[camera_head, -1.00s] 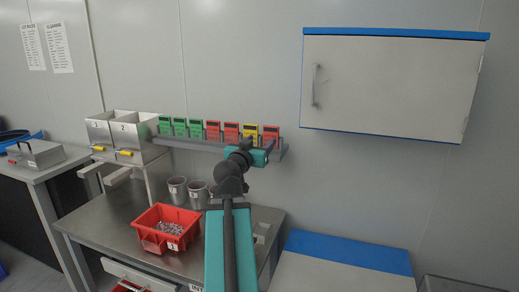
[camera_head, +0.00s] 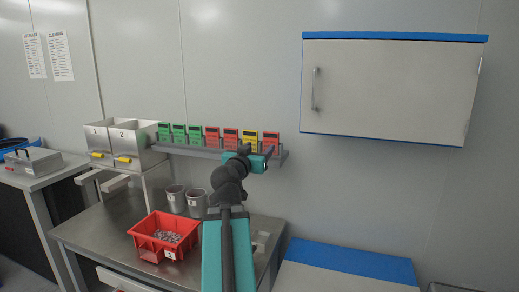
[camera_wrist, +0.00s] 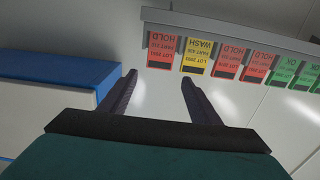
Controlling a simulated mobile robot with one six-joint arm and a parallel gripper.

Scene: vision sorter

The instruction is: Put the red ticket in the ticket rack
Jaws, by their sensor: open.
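The ticket rack (camera_head: 190,151) is a grey rail on the back wall. Three green tickets (camera_head: 179,133), two red tickets (camera_head: 230,137), a yellow ticket (camera_head: 250,137) and a red ticket at the right end (camera_head: 271,138) stand in it. In the wrist view the end red ticket (camera_wrist: 161,50), marked HOLD, appears upside down beside the yellow ticket (camera_wrist: 196,55), marked WASH. My gripper (camera_head: 270,154) is in front of the rack's right end, near that red ticket. Its fingers (camera_wrist: 158,84) are apart with nothing between them, and the end ticket is beyond the fingertips.
A red bin (camera_head: 149,254) of small metal parts and two grey cups (camera_head: 195,205) stand on the steel table (camera_head: 105,225). Two metal bins (camera_head: 127,138) are left of the rack. A wall cabinet (camera_head: 390,90) hangs upper right; a blue-edged white surface (camera_wrist: 55,80) lies beside the gripper.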

